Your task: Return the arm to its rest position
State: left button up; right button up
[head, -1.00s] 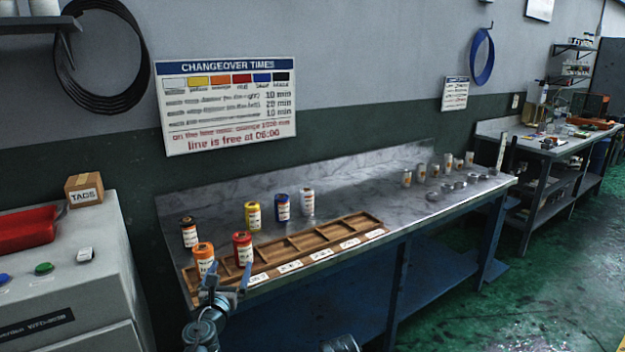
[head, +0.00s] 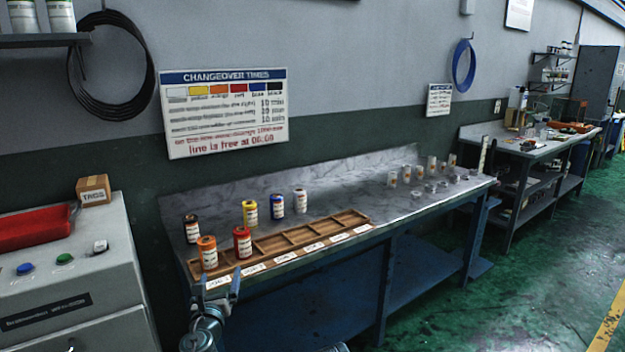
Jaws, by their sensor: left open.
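My left gripper (head: 221,281) is open and empty. It is at the front edge of the bench, below the left end of the wooden tray (head: 318,234) in the picture. An orange-labelled canister (head: 207,253) and a red one (head: 242,242) stand upright in the tray's left compartments, apart from the gripper. A dark canister (head: 191,228), a yellow one (head: 250,213), a blue one (head: 277,206) and a white one (head: 300,201) stand on the bench behind the tray. My right gripper is not in view.
The metal bench (head: 345,188) runs to the right, with several small jars (head: 431,166) and low round pieces at its far end. A grey cabinet (head: 100,225) stands at the left with a red tray (head: 35,227). The green floor at the right is clear.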

pick_arm(q)
jog(key=s+d+f+n+g+p, duration=0.1)
jog(key=s+d+n+g+p, duration=0.7)
jog(key=s+n, duration=0.4)
jog(key=s+d+f+n+g+p, duration=0.1)
jog(key=s+d+n+g+p, duration=0.8)
jog(key=n, duration=0.8)
jog(key=s+g+p, duration=0.1)
jog(key=s, duration=0.2)
jog(key=shift+s+d+f+p, duration=0.2)
jog(key=shift+s+f+p, duration=0.1)
jog(key=shift+s+f, duration=0.1)
